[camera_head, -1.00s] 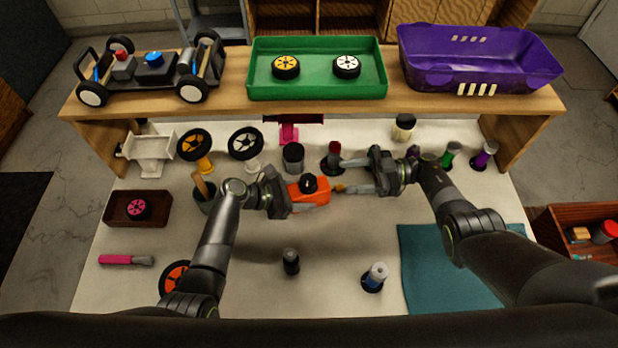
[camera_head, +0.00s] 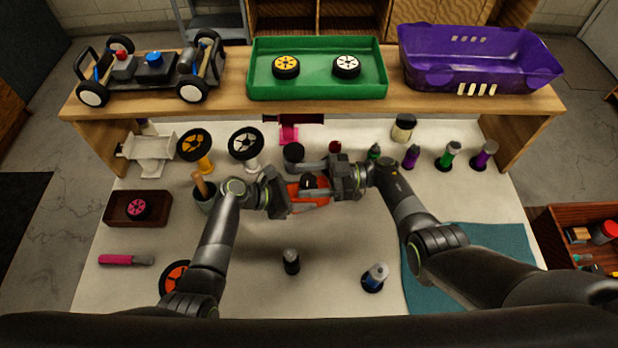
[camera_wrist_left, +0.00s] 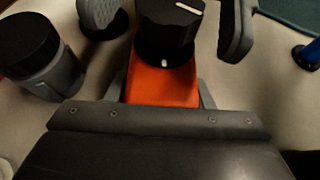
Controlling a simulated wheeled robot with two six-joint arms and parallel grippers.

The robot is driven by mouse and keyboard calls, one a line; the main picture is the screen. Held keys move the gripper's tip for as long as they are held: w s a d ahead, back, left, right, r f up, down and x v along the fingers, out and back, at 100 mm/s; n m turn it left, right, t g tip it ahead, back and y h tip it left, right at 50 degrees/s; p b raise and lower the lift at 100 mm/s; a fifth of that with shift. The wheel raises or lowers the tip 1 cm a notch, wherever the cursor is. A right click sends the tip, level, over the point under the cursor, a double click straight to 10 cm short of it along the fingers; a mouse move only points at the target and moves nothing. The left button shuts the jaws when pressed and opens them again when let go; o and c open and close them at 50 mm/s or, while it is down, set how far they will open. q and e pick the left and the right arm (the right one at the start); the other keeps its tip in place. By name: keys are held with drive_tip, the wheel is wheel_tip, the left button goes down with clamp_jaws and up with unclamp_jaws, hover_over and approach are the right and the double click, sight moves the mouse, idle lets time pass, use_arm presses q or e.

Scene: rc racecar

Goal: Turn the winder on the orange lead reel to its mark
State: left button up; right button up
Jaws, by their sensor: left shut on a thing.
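The orange lead reel (camera_head: 296,189) is held above the table, clamped in my left gripper (camera_head: 290,195). In the left wrist view its orange body (camera_wrist_left: 163,88) sits between the grey left fingers. The black winder (camera_wrist_left: 170,28) is a ridged knob on the reel, with a white line on its top toward the upper right. A small white mark (camera_wrist_left: 164,63) shows at its near base. My right gripper (camera_head: 310,184) reaches in from the right. Its fingers are spread on either side of the winder, apart from it in the left wrist view (camera_wrist_left: 168,22).
Several bottles and pots stand behind the arms, including a dark-lidded pot (camera_head: 293,153). The shelf (camera_head: 225,103) runs along the back. The front middle of the table is mostly clear.

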drive_tip(key=c, duration=1)
drive_tip(key=shift+o, duration=0.2)
drive_tip(key=shift+f+t, duration=0.1)
drive_tip(key=shift+t, duration=0.2)
drive_tip(key=shift+s+m+t, duration=0.1)
drive_tip(key=shift+m+t, duration=1.3)
drive_tip(key=shift+t, duration=0.4)
drive_tip(key=shift+m+t+h, duration=0.5)
drive_tip(key=shift+m+t, duration=0.5)
drive_tip(key=shift+t, duration=0.6)
drive_tip(key=o, duration=1)
